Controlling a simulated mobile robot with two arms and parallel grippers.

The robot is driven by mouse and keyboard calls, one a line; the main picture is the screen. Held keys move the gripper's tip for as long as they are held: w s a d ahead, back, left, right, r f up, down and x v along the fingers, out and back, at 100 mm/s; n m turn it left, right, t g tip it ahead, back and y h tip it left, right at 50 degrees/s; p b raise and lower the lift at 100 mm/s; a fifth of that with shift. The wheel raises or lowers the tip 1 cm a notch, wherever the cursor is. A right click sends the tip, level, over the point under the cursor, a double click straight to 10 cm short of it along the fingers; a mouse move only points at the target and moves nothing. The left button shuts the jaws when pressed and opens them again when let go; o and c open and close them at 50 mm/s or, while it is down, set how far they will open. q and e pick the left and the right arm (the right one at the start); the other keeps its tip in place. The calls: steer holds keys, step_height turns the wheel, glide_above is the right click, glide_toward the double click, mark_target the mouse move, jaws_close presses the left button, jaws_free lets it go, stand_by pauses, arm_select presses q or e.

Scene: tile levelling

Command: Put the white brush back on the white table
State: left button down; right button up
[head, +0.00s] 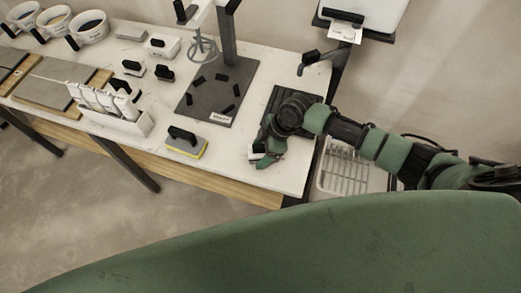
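The white table (235,165) fills the upper left, with its right end below my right arm. My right gripper (268,156) points down at the table's front right corner. A small whitish thing (255,151) shows beside and under its fingers. It may be the white brush, but the fingers hide most of it. I cannot tell whether the fingers are closed on it or whether it touches the table. My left gripper is out of view.
A yellow-based sponge block (185,144) with a black handle lies left of the gripper. A dark mixing stand (213,95) and a dark plate (283,95) stand behind. A white rack (125,122), small black-handled blocks and buckets (87,27) fill the left. A metal tray (345,172) is right of the table.

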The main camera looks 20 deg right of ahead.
steer(key=shift+r, duration=0.1)
steer(key=w+b+v, duration=0.1)
steer(key=v, duration=1.1)
steer(key=shift+s, duration=0.45)
steer(key=shift+s, duration=0.1)
